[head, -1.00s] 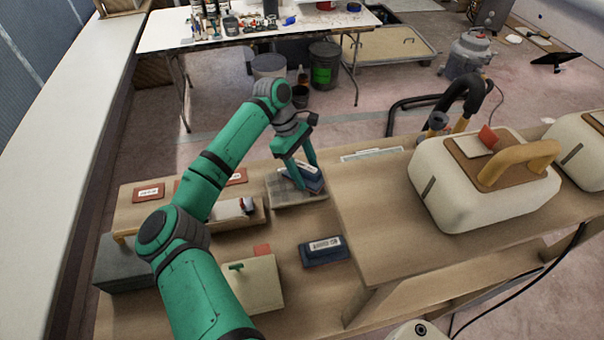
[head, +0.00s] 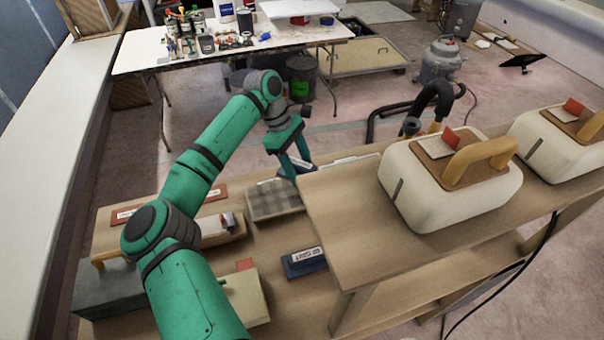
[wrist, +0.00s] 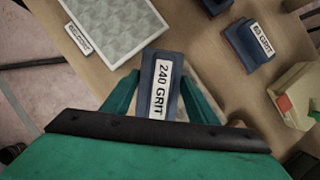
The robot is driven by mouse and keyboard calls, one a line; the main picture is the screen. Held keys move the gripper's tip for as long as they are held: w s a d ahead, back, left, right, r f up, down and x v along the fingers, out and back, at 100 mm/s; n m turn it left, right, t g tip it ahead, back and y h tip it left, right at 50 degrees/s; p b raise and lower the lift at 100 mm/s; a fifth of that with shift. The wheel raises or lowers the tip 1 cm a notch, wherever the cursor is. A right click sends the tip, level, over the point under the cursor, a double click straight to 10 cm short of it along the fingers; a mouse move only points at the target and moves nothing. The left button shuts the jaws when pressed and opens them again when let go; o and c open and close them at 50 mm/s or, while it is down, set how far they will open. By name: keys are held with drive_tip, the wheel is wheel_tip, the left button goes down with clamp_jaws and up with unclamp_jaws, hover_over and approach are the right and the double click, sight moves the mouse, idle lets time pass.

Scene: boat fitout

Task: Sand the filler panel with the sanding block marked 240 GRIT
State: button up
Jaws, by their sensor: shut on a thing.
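My gripper (head: 292,172) is shut on a dark blue sanding block (head: 297,163) and holds it up near the left edge of the raised bench top. In the wrist view my gripper (wrist: 150,95) grips the block (wrist: 163,85) between both fingers, and its white label reads 240 GRIT. In the head view the panel (head: 352,158) is a thin pale strip at the bench's far edge, partly hidden.
Another blue block (wrist: 250,45), marked 80 GRIT, lies on the lower bench; it also shows in the head view (head: 304,263). A grey grid tray (head: 275,200) sits left of the raised bench. White cases with yellow handles (head: 450,185) stand on the bench at right.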

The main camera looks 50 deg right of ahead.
sight(302, 163)
wheel_tip(302, 163, up, 2)
drive_tip(key=shift+w+r, duration=0.1)
drive_tip(key=shift+r, duration=0.5)
idle(0.4)
